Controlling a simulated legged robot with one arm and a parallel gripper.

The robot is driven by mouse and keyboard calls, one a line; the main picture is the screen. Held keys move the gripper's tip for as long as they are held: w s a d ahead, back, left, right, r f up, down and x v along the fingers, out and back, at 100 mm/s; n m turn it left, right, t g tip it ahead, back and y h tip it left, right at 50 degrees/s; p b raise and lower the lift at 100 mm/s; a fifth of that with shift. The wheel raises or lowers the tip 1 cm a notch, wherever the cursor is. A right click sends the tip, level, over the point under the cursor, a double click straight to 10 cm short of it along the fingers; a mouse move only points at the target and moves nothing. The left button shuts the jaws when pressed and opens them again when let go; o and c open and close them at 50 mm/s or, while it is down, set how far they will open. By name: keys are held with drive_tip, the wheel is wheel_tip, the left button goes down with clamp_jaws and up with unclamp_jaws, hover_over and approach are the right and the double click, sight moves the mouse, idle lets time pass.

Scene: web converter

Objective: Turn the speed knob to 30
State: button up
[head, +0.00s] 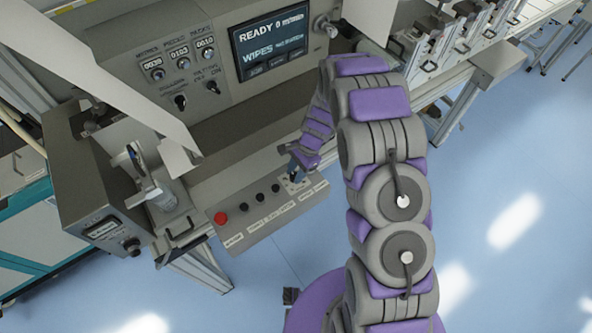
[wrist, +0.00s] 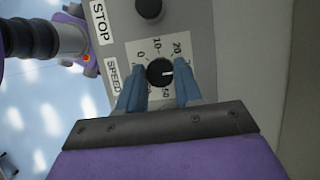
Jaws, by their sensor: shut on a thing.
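The speed knob (wrist: 160,72) is a small black round knob on a white dial plate marked SPEED. Its white pointer line points to the right in the wrist view, between the 20 mark and the lower mark that looks like 50; the number there is hidden by a finger. My gripper (wrist: 159,76) has its blue-grey fingers on either side of the knob, shut on it. In the head view my gripper (head: 294,174) reaches down to the right end of the sloped button panel (head: 262,222), where the knob itself is hidden.
The panel also carries a red button (head: 220,218) and several black buttons; one black button (wrist: 149,9) shows near the STOP label (wrist: 101,22). The converter's screen (head: 273,42) reads READY. A machine wall (wrist: 250,60) stands close on the right in the wrist view.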

drive_tip(key=shift+w+r, duration=0.1)
drive_tip(key=o, duration=1)
drive_tip(key=shift+a, duration=0.15)
drive_tip(key=v, duration=1.7)
drive_tip(key=shift+r+p, duration=0.1)
drive_tip(key=shift+p, duration=0.3)
